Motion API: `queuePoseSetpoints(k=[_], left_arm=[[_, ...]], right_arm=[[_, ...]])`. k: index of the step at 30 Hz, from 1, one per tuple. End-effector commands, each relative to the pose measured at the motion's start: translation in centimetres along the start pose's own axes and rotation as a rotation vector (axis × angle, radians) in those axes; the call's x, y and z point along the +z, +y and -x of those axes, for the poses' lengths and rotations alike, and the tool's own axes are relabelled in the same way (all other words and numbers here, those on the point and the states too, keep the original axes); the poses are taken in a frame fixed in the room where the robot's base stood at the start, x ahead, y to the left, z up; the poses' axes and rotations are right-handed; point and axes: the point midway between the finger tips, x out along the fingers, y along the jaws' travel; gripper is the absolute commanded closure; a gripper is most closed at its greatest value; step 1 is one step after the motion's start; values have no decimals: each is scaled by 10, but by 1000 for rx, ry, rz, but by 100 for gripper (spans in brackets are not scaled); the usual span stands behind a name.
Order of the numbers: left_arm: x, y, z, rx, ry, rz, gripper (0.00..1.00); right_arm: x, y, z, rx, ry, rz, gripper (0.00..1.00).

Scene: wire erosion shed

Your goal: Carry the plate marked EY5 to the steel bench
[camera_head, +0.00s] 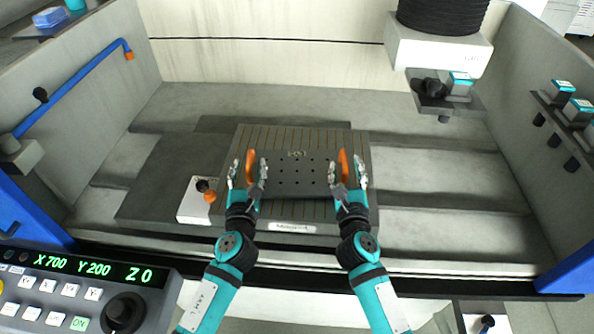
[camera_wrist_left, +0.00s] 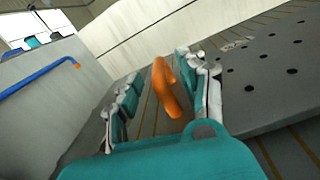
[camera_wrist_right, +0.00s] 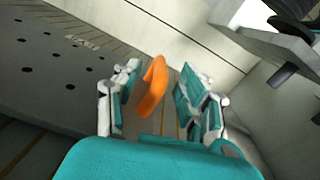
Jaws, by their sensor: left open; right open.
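A dark grey plate (camera_head: 297,176) with several round holes lies flat on the slotted machine bed. Its small mark at the far edge is too small to read. An orange handle (camera_head: 250,164) stands at its left side and another orange handle (camera_head: 343,163) at its right. My left gripper (camera_head: 249,172) is open, with the left handle (camera_wrist_left: 164,90) between its fingers and gaps visible. My right gripper (camera_head: 346,172) is open, with the right handle (camera_wrist_right: 152,88) between its fingers, not clamped. I cannot make out a steel bench.
The slotted bed (camera_head: 362,190) lies inside a grey walled tank. A black-and-white machine head (camera_head: 440,50) hangs at the upper right. A blue pipe (camera_head: 75,85) runs along the left wall. A control panel (camera_head: 80,290) stands at the lower left. An orange-knobbed block (camera_head: 193,205) sits left of the bed.

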Motion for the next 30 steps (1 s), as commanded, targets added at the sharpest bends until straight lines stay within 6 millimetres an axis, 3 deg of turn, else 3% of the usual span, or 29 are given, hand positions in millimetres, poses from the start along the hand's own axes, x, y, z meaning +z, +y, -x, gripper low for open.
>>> queuePoseSetpoints(k=[6,18,27,30], left_arm=[[0,0,-24,1,0,0,58],[0,0,-29,0,1,0,58],[0,0,-29,0,1,0,97],[0,0,-29,0,1,0,100]], right_arm=[[0,0,-24,1,-1,0,58],[0,0,-29,1,0,-1,58],[0,0,-29,1,-1,-1,97],[0,0,-29,1,-1,-1,100]])
